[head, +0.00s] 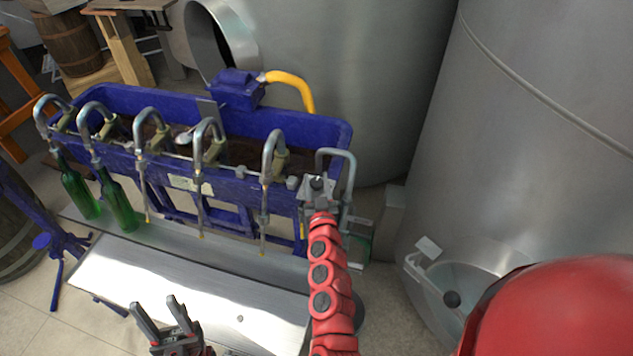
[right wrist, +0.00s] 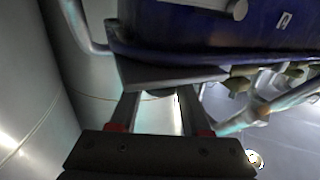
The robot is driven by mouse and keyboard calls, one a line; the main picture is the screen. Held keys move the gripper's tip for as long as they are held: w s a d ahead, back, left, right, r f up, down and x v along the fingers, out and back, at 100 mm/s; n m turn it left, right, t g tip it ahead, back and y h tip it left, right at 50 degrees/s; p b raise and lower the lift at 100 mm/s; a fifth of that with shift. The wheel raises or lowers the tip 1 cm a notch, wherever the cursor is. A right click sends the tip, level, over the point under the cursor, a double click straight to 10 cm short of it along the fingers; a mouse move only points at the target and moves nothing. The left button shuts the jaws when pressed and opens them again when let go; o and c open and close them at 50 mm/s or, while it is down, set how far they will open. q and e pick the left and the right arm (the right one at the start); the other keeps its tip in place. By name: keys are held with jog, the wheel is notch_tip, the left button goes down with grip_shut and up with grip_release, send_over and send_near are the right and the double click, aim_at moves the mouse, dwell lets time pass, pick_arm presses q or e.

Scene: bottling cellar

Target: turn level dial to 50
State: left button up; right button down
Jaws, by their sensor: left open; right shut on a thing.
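The level dial is at the right end of the blue bottle filler (head: 330,126), largely hidden by my right gripper (head: 317,184). In the right wrist view, the two fingers of my right gripper (right wrist: 160,112) reach up to a grey plate (right wrist: 175,76) on the filler. They are shut on the dial (right wrist: 157,93), of which only a small dark part shows between them. I cannot read any scale or pointer. My left gripper (head: 172,312) is open and empty, low in front of the metal shelf (head: 190,284), away from the dial.
Several bent metal filling spouts (head: 272,150) line the filler's front. Two green bottles (head: 118,205) stand under the left spouts. Large steel tanks (head: 540,130) stand behind and to the right. A wooden barrel (head: 68,45) is at the back left.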

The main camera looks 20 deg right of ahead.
jog(key=shift+d+f+n+y+b, duration=0.2)
jog(key=shift+n+y+b, duration=0.5)
jog(key=shift+b, duration=1.45)
jog(key=shift+a+f+n+y+b, duration=0.1)
jog(key=shift+f+n+y+b, duration=0.25)
jog(key=shift+y+b, duration=1.2)
jog(key=shift+d+f+n+y+b, duration=0.1)
jog(key=shift+f+n+y+b, duration=0.3)
jog(key=shift+b, duration=2.35)
jog(key=n+g+y+b, duration=0.1)
jog(key=n+y+b, duration=0.1)
jog(key=b, duration=0.4)
jog(key=r+n+g+y+b, duration=0.1)
jog(key=n+y+b, duration=0.1)
jog(key=b, duration=0.4)
jog(key=n+y+b, duration=0.2)
jog(key=y+b, duration=0.2)
jog(key=b, duration=0.2)
jog(key=shift+a+r+n+g+y, duration=0.15)
jog(key=shift+n+g+y, duration=0.1)
jog(key=shift+g, duration=0.15)
jog(key=shift+r+n+g+y+b, duration=0.25)
jog(key=shift+n+g+y+b, duration=1)
jog(key=shift+b, duration=0.95)
jog(key=shift+g+y, duration=0.25)
jog(key=shift+y, duration=0.1)
jog(key=shift+c, duration=2.1)
grip_release()
jog(key=shift+a, duration=0.15)
